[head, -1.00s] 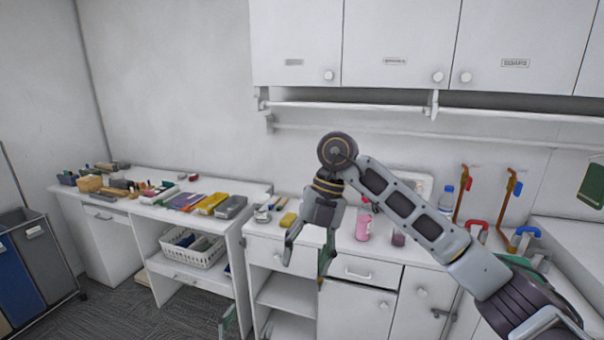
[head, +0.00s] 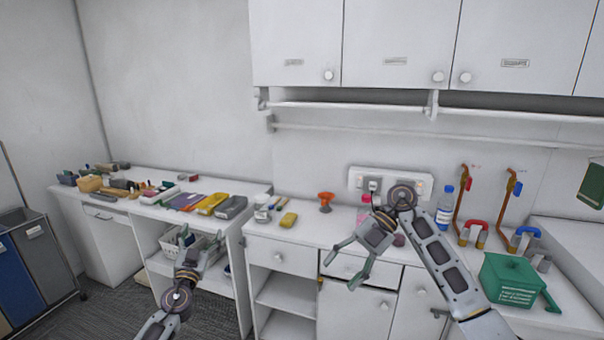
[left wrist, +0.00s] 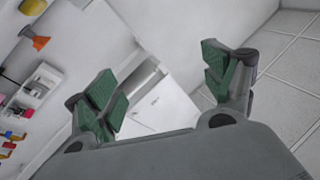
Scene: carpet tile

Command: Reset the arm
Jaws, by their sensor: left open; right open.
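In the head view my left gripper (head: 200,250) is low at the left, in front of the desk's open shelf, with its fingers apart and nothing between them. In the left wrist view its green-padded fingers (left wrist: 165,85) are spread wide and empty. My right gripper (head: 350,262) hangs in front of the counter's drawers, its fingers apart and empty, pointing down and to the left. My right arm comes in from the lower right and partly hides a pink bottle on the counter.
The desk (head: 150,207) at left carries many small items. Wall cabinets (head: 400,40) hang above. Bins (head: 40,255) stand far left.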

